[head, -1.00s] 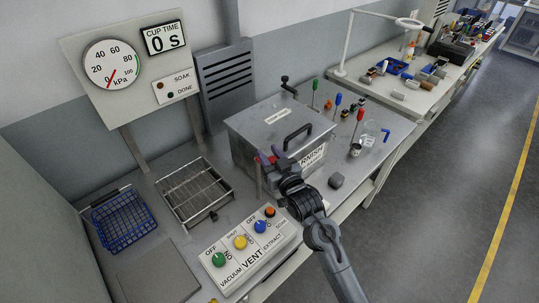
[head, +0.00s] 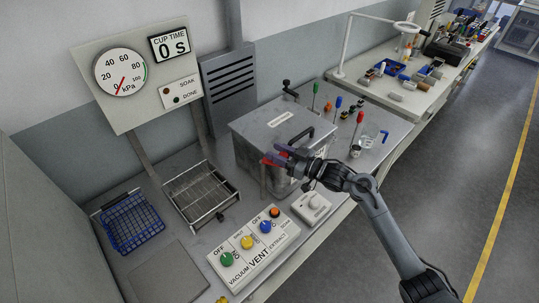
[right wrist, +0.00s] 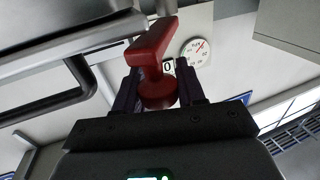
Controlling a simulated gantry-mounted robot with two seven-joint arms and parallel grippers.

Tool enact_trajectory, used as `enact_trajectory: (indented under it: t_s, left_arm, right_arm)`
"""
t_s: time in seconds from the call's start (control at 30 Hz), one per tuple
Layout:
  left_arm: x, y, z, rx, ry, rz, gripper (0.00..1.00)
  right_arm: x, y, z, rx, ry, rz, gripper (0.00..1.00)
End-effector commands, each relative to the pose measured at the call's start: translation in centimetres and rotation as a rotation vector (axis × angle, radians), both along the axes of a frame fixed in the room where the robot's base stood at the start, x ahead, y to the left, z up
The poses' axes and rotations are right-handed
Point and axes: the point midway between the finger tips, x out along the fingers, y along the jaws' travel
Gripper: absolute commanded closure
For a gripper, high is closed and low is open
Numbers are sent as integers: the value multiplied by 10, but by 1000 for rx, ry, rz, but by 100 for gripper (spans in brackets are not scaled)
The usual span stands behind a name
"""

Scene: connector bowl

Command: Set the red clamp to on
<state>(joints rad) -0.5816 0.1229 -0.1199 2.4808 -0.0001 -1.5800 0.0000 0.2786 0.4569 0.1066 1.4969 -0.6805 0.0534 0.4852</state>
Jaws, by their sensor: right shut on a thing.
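The red clamp (head: 271,158) is at the front left corner of the grey lidded metal box (head: 268,122). In the head view its red handle lies across the top of a post, partly hidden by my right gripper (head: 279,153). In the right wrist view the red clamp (right wrist: 154,50) has a flat bar handle on a round base, and the base sits between both fingers of my right gripper (right wrist: 158,88). The right gripper is shut on it. No on or off marking at the clamp can be read. My left gripper is not in view.
A control panel (head: 252,254) with coloured knobs lies in front of the box, beside a white dial unit (head: 312,205). A wire rack (head: 200,194) and a blue basket (head: 130,222) stand left. Upright coloured handles, including a red one (head: 360,120), stand right of the box.

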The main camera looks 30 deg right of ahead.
Motion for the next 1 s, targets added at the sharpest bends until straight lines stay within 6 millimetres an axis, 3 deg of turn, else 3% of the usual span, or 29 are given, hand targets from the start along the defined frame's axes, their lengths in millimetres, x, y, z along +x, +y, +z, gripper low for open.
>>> enact_trajectory:
  t_s: [0.4, 0.97, 1.0]
  left_arm:
    - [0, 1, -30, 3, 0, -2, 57]
    - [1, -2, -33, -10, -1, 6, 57]
    - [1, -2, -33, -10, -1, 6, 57]
  right_arm:
    - [11, -7, -2, -1, -4, 221, 100]
    - [12, -7, 0, 0, -3, 259, 100]
    - [12, -7, 0, 0, -2, 259, 59]
